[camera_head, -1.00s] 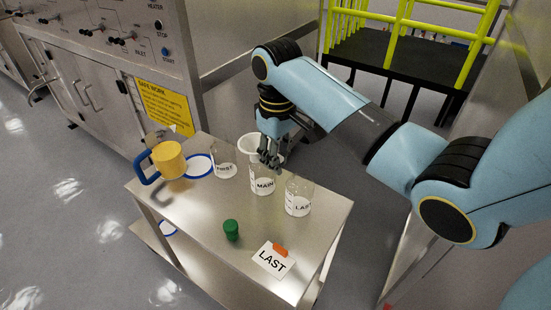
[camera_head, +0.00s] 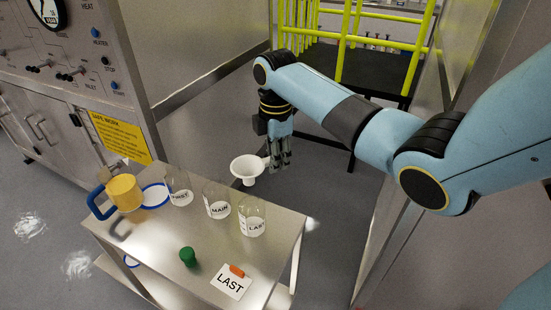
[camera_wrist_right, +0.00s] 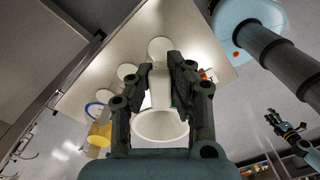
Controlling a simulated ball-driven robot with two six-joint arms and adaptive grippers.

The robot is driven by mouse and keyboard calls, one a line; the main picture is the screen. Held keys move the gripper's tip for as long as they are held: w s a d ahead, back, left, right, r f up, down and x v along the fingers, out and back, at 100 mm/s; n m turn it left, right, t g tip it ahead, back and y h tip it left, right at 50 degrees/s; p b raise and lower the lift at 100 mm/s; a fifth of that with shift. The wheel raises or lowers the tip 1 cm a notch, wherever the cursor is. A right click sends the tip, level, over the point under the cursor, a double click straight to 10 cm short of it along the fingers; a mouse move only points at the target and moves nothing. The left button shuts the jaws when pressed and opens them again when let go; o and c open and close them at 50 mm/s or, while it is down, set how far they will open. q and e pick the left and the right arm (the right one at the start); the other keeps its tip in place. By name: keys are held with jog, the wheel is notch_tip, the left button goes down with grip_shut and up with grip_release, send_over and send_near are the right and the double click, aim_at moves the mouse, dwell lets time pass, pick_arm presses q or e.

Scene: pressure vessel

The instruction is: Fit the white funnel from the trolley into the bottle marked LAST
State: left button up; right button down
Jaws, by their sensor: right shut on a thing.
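The white funnel (camera_head: 247,168) is held in the air beyond the trolley's far edge, upright with its wide mouth up. My right gripper (camera_head: 280,158) is shut on the handle at its side; the funnel also shows between the fingers in the right wrist view (camera_wrist_right: 160,126). The clear bottle marked LAST (camera_head: 252,220) stands upright on the trolley (camera_head: 150,240), at the right end of the bottle row. The funnel is apart from it. My left gripper appears small in the right wrist view (camera_wrist_right: 286,130); its jaw state is unclear.
Bottles marked MAIN (camera_head: 217,205) and FIRST (camera_head: 180,190) stand left of LAST. A yellow jug (camera_head: 124,192) with a blue handle, a green stopper (camera_head: 188,256) and a LAST card (camera_head: 231,283) are on the trolley. A control cabinet (camera_head: 85,90) stands behind left.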

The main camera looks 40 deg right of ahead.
notch_tip(320, 180, down, 7)
jog(key=b, duration=0.5)
jog(key=shift+b, duration=0.4)
jog(key=shift+f, duration=0.25)
dwell(0.9)
jog(key=c, duration=1.2)
grip_release()
notch_tip(320, 180, up, 12)
jog(key=shift+r, duration=0.1)
